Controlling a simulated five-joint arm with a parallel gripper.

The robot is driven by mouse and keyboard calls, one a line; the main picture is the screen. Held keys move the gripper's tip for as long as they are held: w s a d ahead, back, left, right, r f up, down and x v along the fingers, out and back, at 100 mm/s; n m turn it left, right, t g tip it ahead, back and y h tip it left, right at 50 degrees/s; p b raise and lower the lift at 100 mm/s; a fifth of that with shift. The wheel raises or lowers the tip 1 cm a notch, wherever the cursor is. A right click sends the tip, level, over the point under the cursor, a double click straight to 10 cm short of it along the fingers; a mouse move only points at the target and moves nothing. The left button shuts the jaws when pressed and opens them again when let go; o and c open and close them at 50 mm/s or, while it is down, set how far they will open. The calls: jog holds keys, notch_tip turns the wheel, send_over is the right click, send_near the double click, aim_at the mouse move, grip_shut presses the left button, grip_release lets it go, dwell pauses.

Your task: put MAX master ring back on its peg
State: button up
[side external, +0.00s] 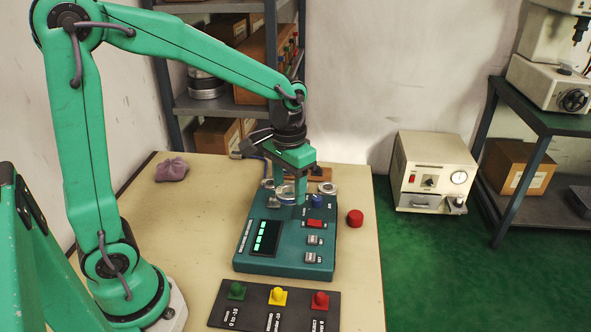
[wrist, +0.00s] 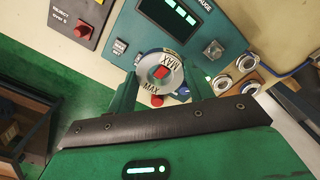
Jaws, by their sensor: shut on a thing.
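The MAX master ring (wrist: 151,85) is a pale metal ring with MAX lettered on its face. My gripper (wrist: 160,80) is shut on it, with one green finger on each side. A red square shows through the ring's hole. In the side external view my gripper (side external: 286,190) is low over the back of the teal gauge box (side external: 262,262), and a pale ring shows by the fingers. A wooden board (wrist: 268,75) with several metal rings lies beside the gauge box. I cannot tell which peg belongs to the MAX ring.
A black panel (side external: 256,315) with green, yellow and red blocks lies in front of the gauge box. A red round cap (side external: 355,218) sits near the table's right edge. A purple cloth (side external: 172,169) lies at the back left. The table's left middle is clear.

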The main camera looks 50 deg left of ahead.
dwell(0.4)
jog(key=w+a+f, duration=0.1)
jog(key=w+a, duration=0.3)
jog(key=w, duration=0.4)
jog(key=w+a, duration=0.4)
jog(key=w, duration=0.3)
jog(key=shift+w+a+f, duration=0.95)
jog(key=shift+w+a, duration=0.65)
jog(key=shift+a, duration=0.2)
jog(key=shift+w+a+f, duration=1)
jog(key=shift+w+a, duration=0.65)
jog(key=shift+a, duration=0.1)
jog(key=shift+w+a+f, duration=0.95)
jog(key=shift+w+a, duration=0.65)
jog(key=shift+a, duration=0.2)
jog(key=shift+f, duration=2)
jog(key=shift+f, duration=1.75)
